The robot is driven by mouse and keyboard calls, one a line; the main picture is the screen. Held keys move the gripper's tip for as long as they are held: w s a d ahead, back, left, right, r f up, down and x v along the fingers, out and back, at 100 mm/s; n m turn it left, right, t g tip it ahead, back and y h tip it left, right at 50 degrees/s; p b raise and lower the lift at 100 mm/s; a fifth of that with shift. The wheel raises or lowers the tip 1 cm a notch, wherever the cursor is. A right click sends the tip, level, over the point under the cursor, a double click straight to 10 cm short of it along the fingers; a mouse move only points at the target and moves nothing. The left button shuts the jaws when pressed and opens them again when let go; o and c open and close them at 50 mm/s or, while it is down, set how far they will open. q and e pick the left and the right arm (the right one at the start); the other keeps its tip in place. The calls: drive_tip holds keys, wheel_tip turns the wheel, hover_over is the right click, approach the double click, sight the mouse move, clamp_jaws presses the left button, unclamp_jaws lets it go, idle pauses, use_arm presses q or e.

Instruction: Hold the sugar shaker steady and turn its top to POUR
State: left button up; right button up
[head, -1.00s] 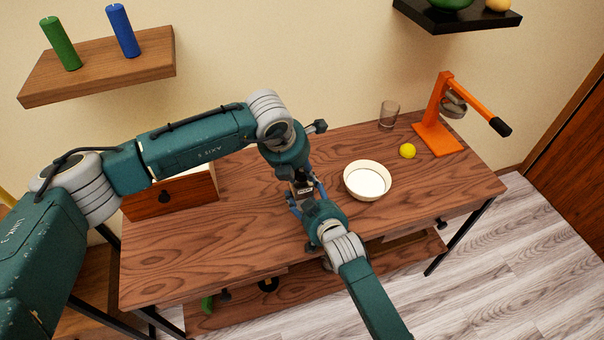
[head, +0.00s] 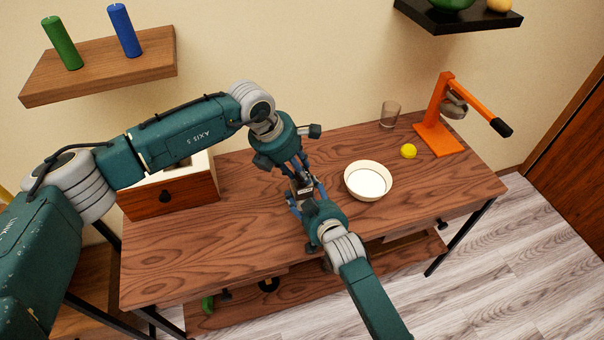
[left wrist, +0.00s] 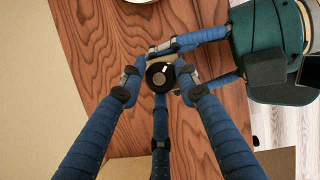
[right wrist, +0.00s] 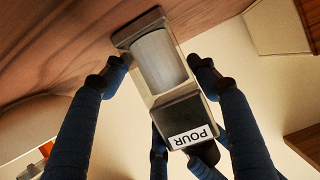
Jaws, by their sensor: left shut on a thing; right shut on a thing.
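The sugar shaker (right wrist: 160,62) has a pale, boxy body with a white curved part, and a dark top (right wrist: 184,112) with a white POUR label (right wrist: 190,137), which reads upside down in the right wrist view. My right gripper (right wrist: 157,78) is shut on the body, a finger on each side. My left gripper (left wrist: 158,88) is shut on the top from above; the round black top (left wrist: 160,75) with a small pale mark shows between its fingers. In the head view, my left gripper (head: 300,174) and right gripper (head: 306,196) meet and largely hide the shaker. Whether the label lines up with a mark is unclear.
The wooden table (head: 240,225) holds a white bowl (head: 368,180) close to the right of my grippers. Farther right are a yellow ball (head: 408,151), a glass (head: 390,113) and an orange press (head: 437,137). A wooden box (head: 170,190) stands at left. The table's front left is clear.

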use_arm(q)
drive_tip(key=shift+w+d+r+m, duration=0.2)
drive_tip(key=shift+r+m, duration=0.1)
drive_tip(key=shift+m, duration=0.4)
drive_tip(key=m+g, duration=0.1)
drive_tip(key=m, duration=0.2)
drive_tip(key=shift+w+g+h, duration=0.1)
drive_tip(key=shift+g+h, duration=0.2)
drive_tip(key=shift+h, duration=0.1)
drive_tip(key=shift+m, duration=0.3)
